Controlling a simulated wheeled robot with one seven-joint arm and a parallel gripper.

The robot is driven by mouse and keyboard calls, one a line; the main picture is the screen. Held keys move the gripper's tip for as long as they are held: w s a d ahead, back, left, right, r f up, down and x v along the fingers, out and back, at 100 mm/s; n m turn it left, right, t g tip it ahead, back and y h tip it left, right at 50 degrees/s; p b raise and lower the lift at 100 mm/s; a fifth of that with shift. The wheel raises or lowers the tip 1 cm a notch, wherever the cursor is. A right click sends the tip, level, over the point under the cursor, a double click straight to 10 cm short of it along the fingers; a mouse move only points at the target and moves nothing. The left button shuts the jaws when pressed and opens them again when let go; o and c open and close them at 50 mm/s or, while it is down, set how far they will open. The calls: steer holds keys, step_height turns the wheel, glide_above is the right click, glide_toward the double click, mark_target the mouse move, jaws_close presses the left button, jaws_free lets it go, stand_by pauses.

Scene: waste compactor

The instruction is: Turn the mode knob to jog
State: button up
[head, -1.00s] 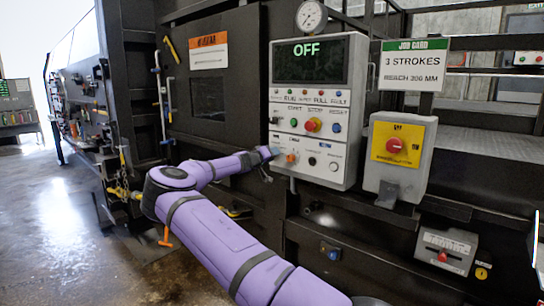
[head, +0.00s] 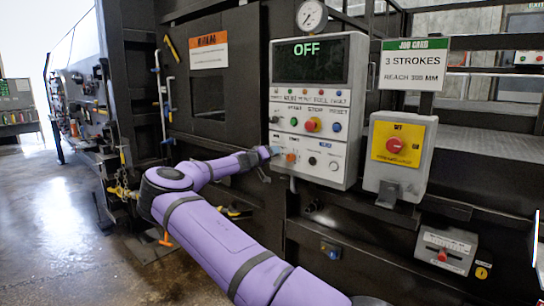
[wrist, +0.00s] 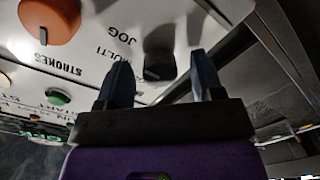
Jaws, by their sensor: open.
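The mode knob (wrist: 158,62) is a small black knob on the white panel face, beside the printed words JOG and MULTI, in the wrist view. I cannot tell which way it points. My gripper (wrist: 162,72) is open, with one dark finger on each side of the knob and a visible gap to each. In the head view my gripper (head: 269,153) is at the lower left edge of the control panel (head: 342,176) and hides the knob. The panel's display (head: 308,62) reads OFF.
An orange knob (wrist: 48,20) marked STROKES sits close beside the mode knob. Push buttons, including a red one (head: 312,125), are above. A yellow-plated box with a red switch (head: 396,145) stands to the right. A job card (head: 414,65) reads 3 STROKES.

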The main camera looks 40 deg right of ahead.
steer(key=a, duration=0.9)
steer(key=shift+s+a+r, duration=0.15)
steer(key=shift+s+a, duration=0.25)
